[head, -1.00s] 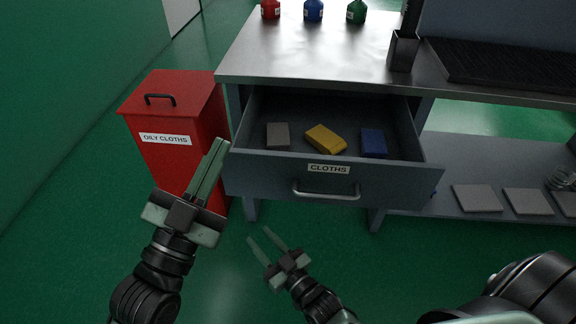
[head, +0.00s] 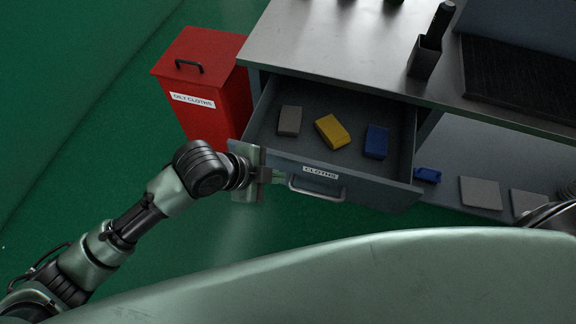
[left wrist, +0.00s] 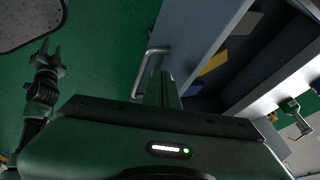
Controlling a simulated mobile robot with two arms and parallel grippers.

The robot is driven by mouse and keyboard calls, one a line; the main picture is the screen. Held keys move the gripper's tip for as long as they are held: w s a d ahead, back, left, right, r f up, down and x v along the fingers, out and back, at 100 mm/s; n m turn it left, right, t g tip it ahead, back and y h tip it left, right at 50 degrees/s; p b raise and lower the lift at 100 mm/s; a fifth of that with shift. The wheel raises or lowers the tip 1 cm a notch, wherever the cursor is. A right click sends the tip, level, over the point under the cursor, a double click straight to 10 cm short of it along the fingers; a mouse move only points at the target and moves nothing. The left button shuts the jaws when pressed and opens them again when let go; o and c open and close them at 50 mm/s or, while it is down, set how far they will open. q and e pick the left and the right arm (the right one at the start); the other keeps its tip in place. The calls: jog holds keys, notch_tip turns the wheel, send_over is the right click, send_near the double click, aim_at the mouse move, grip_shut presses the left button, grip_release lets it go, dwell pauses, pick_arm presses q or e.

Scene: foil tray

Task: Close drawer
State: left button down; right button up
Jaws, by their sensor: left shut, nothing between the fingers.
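The grey drawer (head: 375,190) labelled CLOTHS stands open under the metal bench, with grey, yellow and blue cloths inside. Its bar handle (head: 318,192) is on the front. My left gripper (head: 280,176) is shut and empty, its fingertips at the left part of the drawer front, left of the handle. In the left wrist view the shut fingers (left wrist: 168,85) lie beside the handle (left wrist: 148,68) and point at the drawer front (left wrist: 185,40); I cannot tell whether they touch it. My right gripper (left wrist: 45,58) shows small in that view, its fingers apart.
A red OILY CLOTHS bin (head: 205,95) stands left of the drawer. The bench top (head: 330,45) carries a dark holder (head: 425,58) and a black mat (head: 515,75). A small blue object (head: 428,175) and grey pads (head: 480,192) are right of the drawer, low down.

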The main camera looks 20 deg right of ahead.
pick_arm(q)
send_near(304, 180)
jog(key=x, duration=0.4)
jog(key=shift+w+d+f, duration=0.1)
jog(key=shift+d+f, duration=0.05)
pick_arm(e)
jog(key=shift+w+f, duration=0.1)
jog(key=shift+f, duration=0.15)
